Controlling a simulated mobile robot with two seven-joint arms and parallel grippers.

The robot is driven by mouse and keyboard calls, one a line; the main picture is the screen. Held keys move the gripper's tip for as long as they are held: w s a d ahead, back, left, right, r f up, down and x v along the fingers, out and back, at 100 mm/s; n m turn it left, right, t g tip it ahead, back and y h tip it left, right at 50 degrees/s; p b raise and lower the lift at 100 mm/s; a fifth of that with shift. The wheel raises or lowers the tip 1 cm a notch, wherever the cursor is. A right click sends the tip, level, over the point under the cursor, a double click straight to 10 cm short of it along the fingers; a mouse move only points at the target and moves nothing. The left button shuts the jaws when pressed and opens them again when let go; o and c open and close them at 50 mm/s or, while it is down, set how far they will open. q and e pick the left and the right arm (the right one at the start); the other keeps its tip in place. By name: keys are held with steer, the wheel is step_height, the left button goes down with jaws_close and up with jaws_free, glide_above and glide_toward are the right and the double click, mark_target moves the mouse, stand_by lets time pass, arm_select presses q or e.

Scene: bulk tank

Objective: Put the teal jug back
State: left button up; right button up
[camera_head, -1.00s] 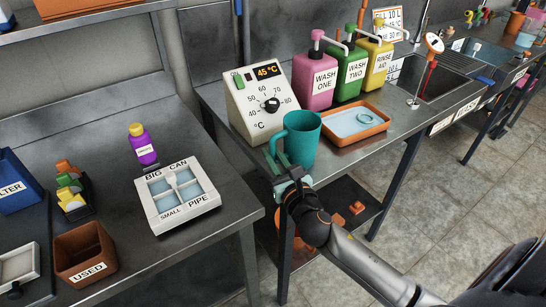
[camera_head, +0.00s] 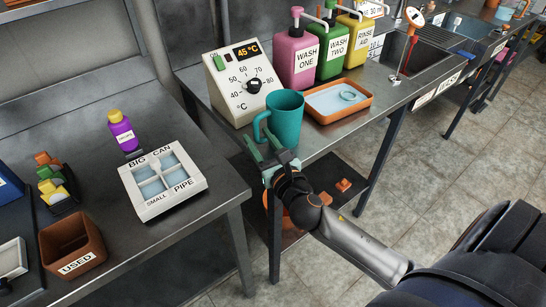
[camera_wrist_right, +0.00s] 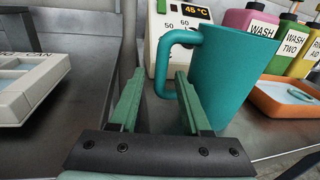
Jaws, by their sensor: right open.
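The teal jug (camera_head: 286,118) stands upright on the steel bench, in front of the dial box and left of the orange tray. Its handle points left in the head view and toward my fingers in the right wrist view, where the jug (camera_wrist_right: 228,75) fills the middle right. My right gripper (camera_head: 264,146) is open at the bench's front edge, just short of the handle. In the right wrist view its green fingers (camera_wrist_right: 160,85) are apart, with the handle ahead of the gap; contact cannot be told. My left gripper is not in view.
A dial box (camera_head: 240,85) reading 45 °C stands behind the jug. The orange tray (camera_head: 318,117) is close on its right, with pink, green and yellow pump bottles behind. A sorting tray (camera_head: 147,207) sits on the left bench. A gap separates the benches.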

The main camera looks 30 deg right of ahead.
steer(key=s+a+b, duration=0.1)
steer(key=s, duration=0.9)
steer(key=s+a+f+m+g+y, duration=0.1)
steer(key=s+a+f+m+g, duration=0.2)
steer(key=f+m, duration=0.5)
steer(key=s+a+f+m+g+y, duration=0.2)
steer(key=s+a+f+m, duration=0.2)
steer(key=f+m, duration=0.5)
steer(key=s+a+f+m+g+y, duration=0.2)
steer(key=f+m, duration=0.7)
steer(key=m, duration=0.6)
steer(key=shift+s+a+m+g, duration=0.4)
steer(key=shift+s+a+g, duration=0.3)
steer(key=shift+g, duration=0.1)
steer(key=shift+f, duration=0.1)
